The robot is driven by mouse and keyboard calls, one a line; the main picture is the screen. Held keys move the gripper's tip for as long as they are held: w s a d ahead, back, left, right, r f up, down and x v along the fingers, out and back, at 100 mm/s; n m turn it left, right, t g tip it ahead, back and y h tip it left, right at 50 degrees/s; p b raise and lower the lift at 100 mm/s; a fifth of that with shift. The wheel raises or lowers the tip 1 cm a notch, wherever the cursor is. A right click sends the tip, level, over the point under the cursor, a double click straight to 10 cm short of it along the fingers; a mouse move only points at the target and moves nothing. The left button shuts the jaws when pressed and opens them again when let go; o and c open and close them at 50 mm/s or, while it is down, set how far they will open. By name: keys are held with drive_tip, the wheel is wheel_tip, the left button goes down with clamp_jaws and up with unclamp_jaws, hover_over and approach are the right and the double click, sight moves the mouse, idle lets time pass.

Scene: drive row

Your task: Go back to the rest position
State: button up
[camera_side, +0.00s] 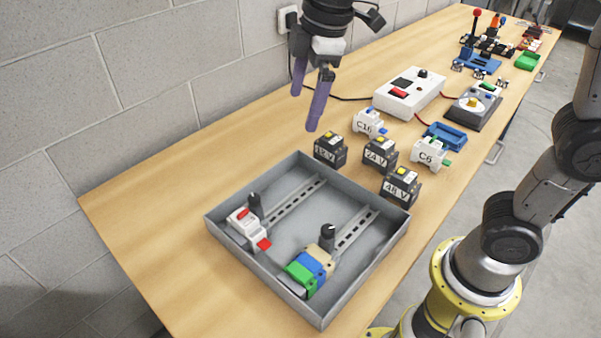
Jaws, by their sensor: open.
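My gripper (308,108) has two purple fingers that point down and stand apart, with nothing between them. It hangs above the wooden table, behind the grey tray and near the wall. Black blocks marked 12 V (330,150), 24 V (380,153) and 48 V (401,186) stand on the table below and to the right of it. The fingers appear clear of them.
A grey tray (365,276) with two rails holds a white-red module (246,229) and coloured terminal blocks (309,268). White breakers C16 (369,124) and C6 (430,153), a blue holder (445,136) and a white box (410,92) stand farther back. The table's left part is clear.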

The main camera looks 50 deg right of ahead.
drive_tip(key=s+d+m+t, duration=0.2)
drive_tip(key=s+d+m, duration=0.5)
drive_tip(key=s, duration=0.6)
drive_tip(key=s+d+f+m+t, duration=0.1)
drive_tip(key=s+d+f+m, duration=0.1)
drive_tip(key=s+f+m, duration=0.2)
drive_tip(key=shift+s+d+f+m+h, duration=0.3)
drive_tip(key=shift+s+d+f+m, duration=0.1)
drive_tip(key=shift+s+f, duration=0.6)
